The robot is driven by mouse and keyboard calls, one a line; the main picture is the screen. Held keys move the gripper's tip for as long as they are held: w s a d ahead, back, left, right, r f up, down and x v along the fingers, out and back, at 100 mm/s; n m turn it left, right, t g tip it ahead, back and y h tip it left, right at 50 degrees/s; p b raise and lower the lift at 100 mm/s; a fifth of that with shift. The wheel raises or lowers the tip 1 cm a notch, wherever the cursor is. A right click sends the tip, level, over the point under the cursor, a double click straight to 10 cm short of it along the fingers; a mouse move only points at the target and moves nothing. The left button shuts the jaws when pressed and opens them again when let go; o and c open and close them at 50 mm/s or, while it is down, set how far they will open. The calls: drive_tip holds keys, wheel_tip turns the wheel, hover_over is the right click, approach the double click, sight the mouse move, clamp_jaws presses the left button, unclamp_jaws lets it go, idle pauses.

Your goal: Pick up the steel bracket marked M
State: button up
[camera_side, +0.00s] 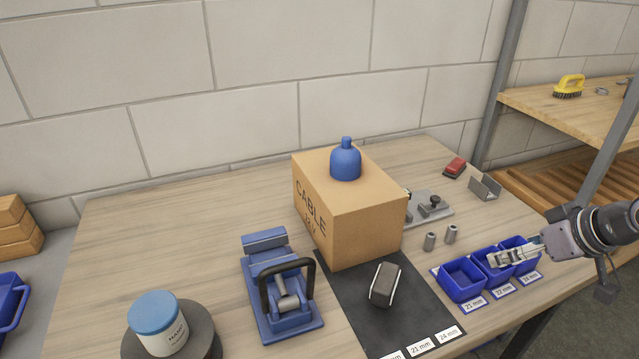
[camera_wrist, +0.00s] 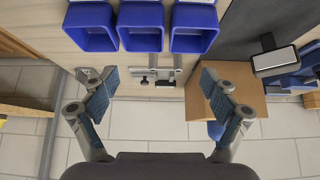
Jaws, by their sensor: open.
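A small grey bent-metal bracket (camera_side: 485,187) stands near the back right of the bench in the side view. No M mark can be read on it. In the wrist view, a grey piece at the left, partly behind a finger, may be this bracket (camera_wrist: 84,74). My gripper (camera_side: 512,255) is over the blue bins at the front right, in front of the bracket and apart from it. In the wrist view my gripper (camera_wrist: 158,80) has its fingers wide apart with nothing between them.
Blue bins (camera_side: 462,280) line the front right edge. Two steel cylinders (camera_side: 429,241) and a fixture plate (camera_side: 436,208) stand behind them. A cardboard box (camera_side: 365,225) bears a blue bottle (camera_side: 345,162). A shelf (camera_side: 545,108) stands right.

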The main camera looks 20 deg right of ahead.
idle(0.3)
drive_tip(key=w+d+r, duration=0.4)
drive_tip(key=w, duration=0.2)
drive_tip(key=g, duration=0.3)
hover_over(486, 182)
drive_tip(key=s+a, duration=0.3)
drive_tip(key=s, duration=0.1)
drive_tip(key=shift+m, duration=0.4)
wheel_tip(486, 182, down, 9)
drive_tip(key=shift+w+r, duration=0.1)
drive_tip(key=shift+d+x, duration=0.2)
drive_tip(key=shift+x, duration=1.05)
drive_tip(key=shift+d+x, duration=0.2)
drive_tip(key=shift+x, duration=1.1)
drive_tip(key=shift+w+r, duration=0.1)
drive_tip(key=shift+w, duration=0.1)
drive_tip(key=c, duration=1.5)
drive_tip(key=shift+c, duration=0.2)
